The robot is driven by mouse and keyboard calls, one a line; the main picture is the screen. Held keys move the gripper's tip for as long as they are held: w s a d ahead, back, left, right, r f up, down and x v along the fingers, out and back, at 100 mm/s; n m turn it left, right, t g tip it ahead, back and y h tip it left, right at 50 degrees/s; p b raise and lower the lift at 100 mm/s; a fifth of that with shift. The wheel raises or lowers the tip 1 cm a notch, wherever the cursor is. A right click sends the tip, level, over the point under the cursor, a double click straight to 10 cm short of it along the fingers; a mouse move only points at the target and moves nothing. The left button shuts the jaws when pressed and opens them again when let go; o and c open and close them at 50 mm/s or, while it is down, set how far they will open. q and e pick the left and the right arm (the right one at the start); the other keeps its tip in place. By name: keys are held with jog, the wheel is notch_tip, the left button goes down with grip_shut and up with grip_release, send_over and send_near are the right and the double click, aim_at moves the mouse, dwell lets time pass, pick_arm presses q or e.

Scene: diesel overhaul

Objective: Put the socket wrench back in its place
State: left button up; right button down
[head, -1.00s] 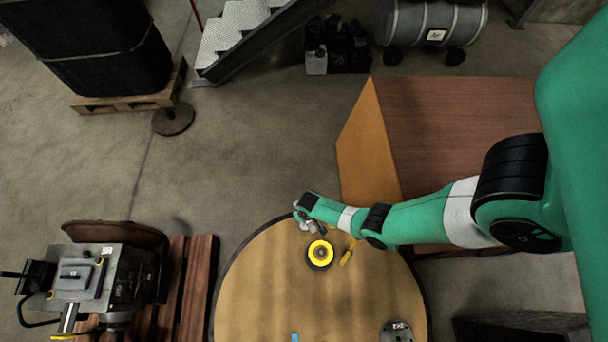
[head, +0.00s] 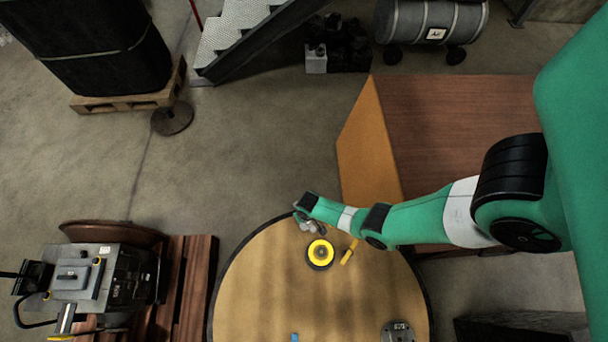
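My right arm reaches in from the right, and its gripper (head: 308,226) is over the far part of the round wooden table (head: 260,290). The gripper is small and seen from above, so I cannot tell whether its fingers are open or shut, or whether they hold anything. A round yellow and black part (head: 320,253) lies on the table just below the gripper in the picture. A yellow-handled tool (head: 349,252) lies to its right, partly under my arm. I cannot make out a socket wrench for certain. My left gripper is out of view.
A small blue item (head: 295,337) and a dark grey round part (head: 397,332) are at the picture's bottom edge on the table. A brown box-like surface (head: 455,120) with an orange side stands behind my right arm. A machine (head: 100,280) on a wooden pallet stands at left.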

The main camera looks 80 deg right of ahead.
jog(key=shift+f+b, duration=0.3)
jog(key=shift+f, duration=0.15)
jog(key=c, duration=0.6)
grip_release()
jog(key=shift+c, duration=0.2)
jog(key=shift+o, duration=0.2)
jog(key=o, duration=0.5)
notch_tip(320, 180, up, 9)
jog(key=p, duration=0.9)
jog(key=shift+r, duration=0.15)
